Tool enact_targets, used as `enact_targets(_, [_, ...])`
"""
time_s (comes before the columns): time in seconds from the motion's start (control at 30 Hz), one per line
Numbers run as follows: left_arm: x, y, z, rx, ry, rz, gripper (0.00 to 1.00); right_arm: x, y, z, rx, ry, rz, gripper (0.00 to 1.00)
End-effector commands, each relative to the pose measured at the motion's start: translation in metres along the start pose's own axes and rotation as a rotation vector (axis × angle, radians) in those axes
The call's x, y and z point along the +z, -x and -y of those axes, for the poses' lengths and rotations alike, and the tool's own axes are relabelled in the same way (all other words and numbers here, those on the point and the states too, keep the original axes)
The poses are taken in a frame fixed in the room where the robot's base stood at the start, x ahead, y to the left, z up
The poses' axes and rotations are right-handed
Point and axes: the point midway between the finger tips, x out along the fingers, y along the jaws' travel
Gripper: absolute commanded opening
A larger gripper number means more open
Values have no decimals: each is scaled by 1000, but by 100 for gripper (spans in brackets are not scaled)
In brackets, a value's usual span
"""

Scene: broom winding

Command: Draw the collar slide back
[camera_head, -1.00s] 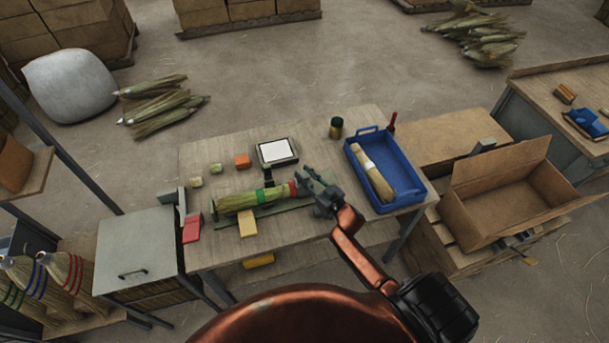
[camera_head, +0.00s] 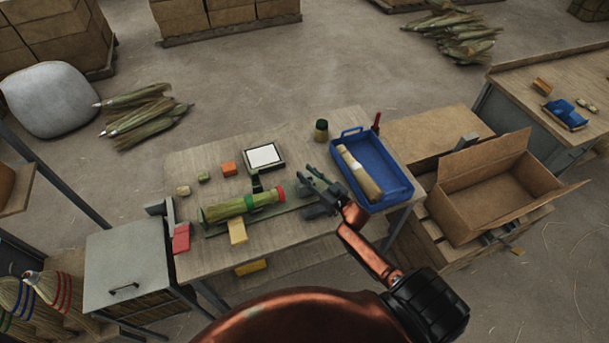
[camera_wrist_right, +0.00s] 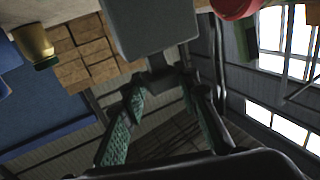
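The straw bundle (camera_head: 238,208) lies on the bench with green bands and a red ring (camera_head: 277,193) at its right end. A dark green rail (camera_head: 292,206) runs below it. A grey block (camera_head: 316,212) sits near the rail's right end, partly hidden by my right gripper; I cannot tell if it is the collar slide. My right gripper (camera_head: 309,178) is right of the red ring, apart from it. In the right wrist view its green-padded fingers (camera_wrist_right: 165,120) are spread and empty, with a grey block (camera_wrist_right: 150,25) beyond them. My left gripper is not in view.
A blue tray (camera_head: 397,190) holding a handle-like straw piece (camera_head: 358,173) stands right of the gripper. A framed white pad (camera_head: 264,157), a jar (camera_head: 321,130), a yellow block (camera_head: 237,231) and a red block (camera_head: 181,238) are on the bench. An open carton (camera_head: 495,190) is further right.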

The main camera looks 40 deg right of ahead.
Motion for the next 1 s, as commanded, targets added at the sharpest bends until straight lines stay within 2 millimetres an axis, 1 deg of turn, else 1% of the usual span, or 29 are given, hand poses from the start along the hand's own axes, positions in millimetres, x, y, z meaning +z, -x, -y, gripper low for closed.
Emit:
enact_targets(0.03, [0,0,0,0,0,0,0,1,2,-4,6,1,4,30])
enact_targets(0.2, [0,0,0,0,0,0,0,1,0,-2,3,1,3,42])
enact_targets(0.47, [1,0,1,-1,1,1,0,0,-1,0,-1,1,2,42])
enact_targets(0.57, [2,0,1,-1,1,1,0,1,4,0,-1,1,3,42])
enact_targets(0.67, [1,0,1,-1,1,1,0,2,17,0,-1,1,3,42])
enact_targets(1.0, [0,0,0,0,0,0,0,1,86,-1,2,2,5,42])
